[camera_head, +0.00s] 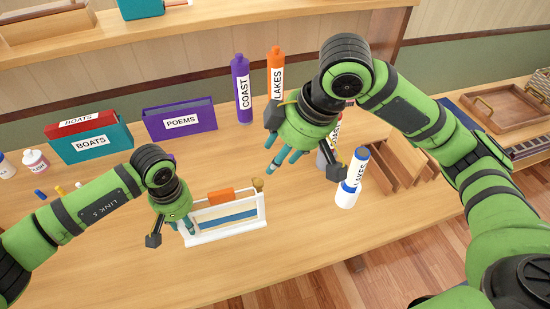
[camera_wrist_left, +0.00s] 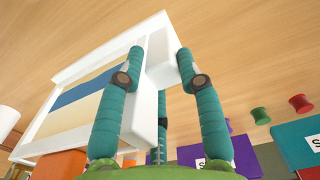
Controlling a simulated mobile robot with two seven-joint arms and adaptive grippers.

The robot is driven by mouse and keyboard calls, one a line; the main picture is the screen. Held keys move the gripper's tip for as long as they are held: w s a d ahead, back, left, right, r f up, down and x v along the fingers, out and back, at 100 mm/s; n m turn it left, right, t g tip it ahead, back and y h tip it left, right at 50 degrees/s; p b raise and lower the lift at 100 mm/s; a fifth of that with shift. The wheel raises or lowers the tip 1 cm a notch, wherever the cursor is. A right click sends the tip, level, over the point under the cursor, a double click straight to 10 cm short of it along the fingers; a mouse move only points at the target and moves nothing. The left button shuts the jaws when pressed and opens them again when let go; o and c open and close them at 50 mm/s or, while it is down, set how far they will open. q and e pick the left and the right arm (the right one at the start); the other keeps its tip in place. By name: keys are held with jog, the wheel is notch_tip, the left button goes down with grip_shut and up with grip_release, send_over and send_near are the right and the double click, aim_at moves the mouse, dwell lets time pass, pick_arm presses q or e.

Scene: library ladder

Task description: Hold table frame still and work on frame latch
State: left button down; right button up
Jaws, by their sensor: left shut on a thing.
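The white table frame (camera_head: 232,228) stands upright on the table, with a blue stripe across its panel. An orange block (camera_head: 222,196), perhaps the latch, sits at its top edge, and a brass-coloured knob (camera_head: 258,184) is at its top right corner. My left gripper (camera_head: 187,226) is shut on the frame's left end post. In the left wrist view, its teal fingers (camera_wrist_left: 160,58) lie on both sides of the white post (camera_wrist_left: 158,75). My right gripper (camera_head: 276,146) is above and right of the frame, its fingers apart and empty, touching nothing visible.
The BOATS box (camera_head: 90,145) and POEMS box (camera_head: 180,122) stand behind left. The purple COAST bottle (camera_head: 241,90) and orange LAKES bottle (camera_head: 275,62) stand behind. A blue-and-white LAKES bottle (camera_head: 350,185) and brown upright slats (camera_head: 405,160) are at right. The table front is clear.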

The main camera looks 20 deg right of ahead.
dwell(0.3)
pick_arm(q)
jog(key=c, duration=0.8)
grip_release()
jog(key=shift+o, duration=0.2)
